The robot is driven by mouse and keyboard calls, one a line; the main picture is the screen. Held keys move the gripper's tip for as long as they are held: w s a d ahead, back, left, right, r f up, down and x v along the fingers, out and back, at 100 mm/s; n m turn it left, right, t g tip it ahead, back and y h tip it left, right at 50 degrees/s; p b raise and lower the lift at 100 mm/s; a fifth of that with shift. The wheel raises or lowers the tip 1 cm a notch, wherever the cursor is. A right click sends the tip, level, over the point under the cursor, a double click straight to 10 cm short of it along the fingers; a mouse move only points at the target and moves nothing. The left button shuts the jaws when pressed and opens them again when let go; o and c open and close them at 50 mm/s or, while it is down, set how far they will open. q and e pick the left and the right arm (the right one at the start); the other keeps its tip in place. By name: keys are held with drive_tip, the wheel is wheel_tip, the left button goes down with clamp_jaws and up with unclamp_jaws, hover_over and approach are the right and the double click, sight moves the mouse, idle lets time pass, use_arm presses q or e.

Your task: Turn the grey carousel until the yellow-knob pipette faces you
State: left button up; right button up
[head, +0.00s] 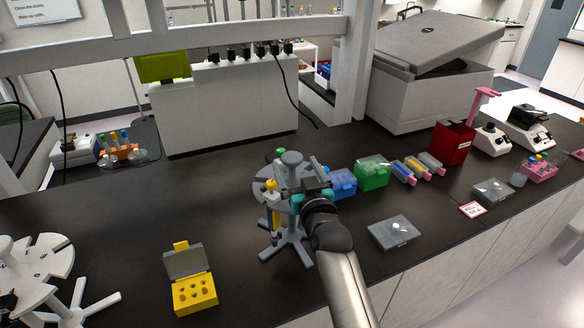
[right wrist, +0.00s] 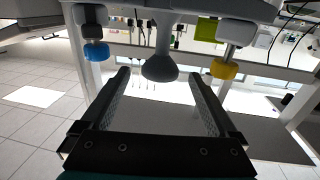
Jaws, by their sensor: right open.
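The grey carousel (head: 284,243) stands on the dark bench in the middle of the head view. Its yellow-knob pipette (head: 271,198) hangs on the carousel's left side. A green knob (head: 281,152) shows at its back and a blue one at its right, partly hidden. My right gripper (head: 309,184) is at the carousel's right side, open. In the right wrist view its open fingers (right wrist: 158,76) point at the grey centre knob (right wrist: 161,68), which appears between the tips; contact cannot be told. The yellow knob (right wrist: 224,70) is right there, the blue knob (right wrist: 97,53) left. My left gripper is not seen.
A yellow box (head: 194,294) stands open at front left, with a white round rack (head: 35,258) at the far left. Blue (head: 343,187) and green (head: 371,173) boxes stand right of the carousel. A grey-lidded box (head: 394,233) lies right of my forearm.

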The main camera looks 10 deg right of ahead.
drive_tip(key=w+b, duration=0.1)
drive_tip(key=w, duration=0.2)
drive_tip(key=shift+a+f+b, duration=0.1)
drive_tip(key=shift+f+b, duration=0.05)
drive_tip(key=shift+b, duration=0.25)
drive_tip(key=shift+w, duration=0.5)
clamp_jaws()
idle(0.4)
